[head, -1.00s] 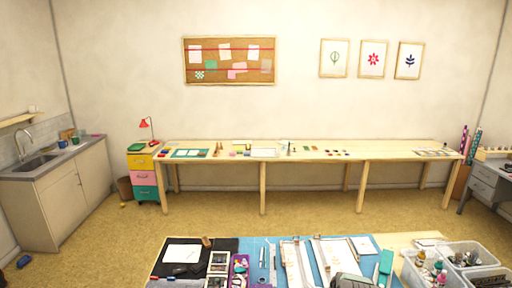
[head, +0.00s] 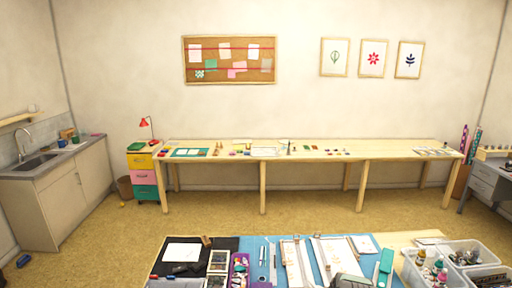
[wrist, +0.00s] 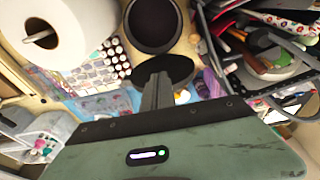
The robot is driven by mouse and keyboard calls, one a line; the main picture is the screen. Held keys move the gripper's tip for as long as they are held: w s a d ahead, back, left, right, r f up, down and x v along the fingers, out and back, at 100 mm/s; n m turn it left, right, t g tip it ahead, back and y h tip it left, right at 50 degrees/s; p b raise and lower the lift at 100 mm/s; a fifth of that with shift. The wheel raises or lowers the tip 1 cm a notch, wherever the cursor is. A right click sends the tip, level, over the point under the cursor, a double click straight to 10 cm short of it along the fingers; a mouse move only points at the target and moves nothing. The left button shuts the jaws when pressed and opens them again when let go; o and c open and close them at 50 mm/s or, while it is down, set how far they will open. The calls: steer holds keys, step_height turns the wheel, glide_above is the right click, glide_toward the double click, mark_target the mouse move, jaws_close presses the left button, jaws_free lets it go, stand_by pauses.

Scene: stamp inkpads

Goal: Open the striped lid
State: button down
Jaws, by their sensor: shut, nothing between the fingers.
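My gripper (wrist: 160,78) shows in the wrist view, with its grey fingers shut together and nothing between them. The fingertips overlap a dark oval surface (wrist: 178,68) below a dark round container (wrist: 153,22); I cannot tell whether they touch it. I cannot make out a striped lid or tell which things are stamp inkpads in either view. The broad green-grey body of my gripper hides much of the lower wrist view. I cannot pick out my gripper in the head view.
In the wrist view, a white paper roll (wrist: 62,28) is at upper left and a crowded dark wire basket (wrist: 243,82) at right. A tray of small bottles (wrist: 38,148) is at lower left. In the head view, clear bins (head: 468,255) stand on the near table's right.

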steer(key=shift+f+b, duration=2.35)
steer(key=shift+f, duration=0.6)
steer(key=shift+r, duration=0.1)
steer(key=s+r+p, duration=0.4)
steer(key=r+p, duration=0.2)
steer(key=p, duration=1)
steer(key=shift+f, duration=0.1)
